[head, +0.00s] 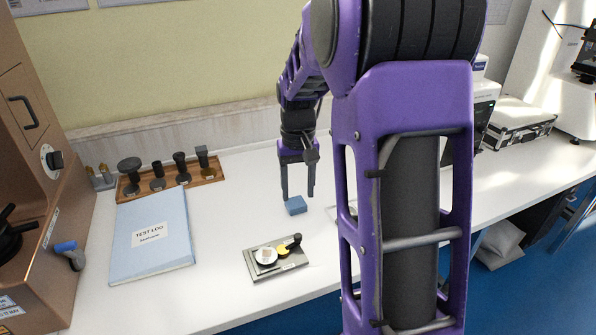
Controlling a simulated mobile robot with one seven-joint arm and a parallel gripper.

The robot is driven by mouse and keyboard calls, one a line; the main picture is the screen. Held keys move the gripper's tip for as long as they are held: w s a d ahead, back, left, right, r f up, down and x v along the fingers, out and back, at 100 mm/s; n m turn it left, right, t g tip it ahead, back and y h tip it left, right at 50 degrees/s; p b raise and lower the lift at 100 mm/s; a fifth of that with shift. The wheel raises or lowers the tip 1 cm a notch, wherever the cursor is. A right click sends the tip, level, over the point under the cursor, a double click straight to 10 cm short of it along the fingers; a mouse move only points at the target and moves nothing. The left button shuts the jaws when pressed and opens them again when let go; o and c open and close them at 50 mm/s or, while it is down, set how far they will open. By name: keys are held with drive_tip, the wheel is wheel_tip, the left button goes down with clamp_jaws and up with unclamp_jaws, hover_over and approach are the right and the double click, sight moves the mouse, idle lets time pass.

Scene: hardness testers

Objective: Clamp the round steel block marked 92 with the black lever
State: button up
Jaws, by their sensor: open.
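A small grey fixture plate (262,275) lies near the front edge of the white bench, below the centre of the head view. A round pale disc (265,256), seemingly the steel block, sits on its left part; any number on it is too small to read. A black lever (292,243) with a dark knob stands at the plate's right, beside a small yellow part (283,251). My gripper (298,197) is open, pointing down, behind the fixture and apart from it. Its fingertips are close to a small blue block (296,206); I cannot tell whether they touch it.
A blue test log folder (152,245) lies at left. Behind it a wooden rack (170,183) holds several dark fittings. A brown machine (30,130) stands at the far left. A case (518,122) is at the back right. My arm hides part of the bench right of the fixture.

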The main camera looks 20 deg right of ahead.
drive_tip(key=shift+r, duration=1.9)
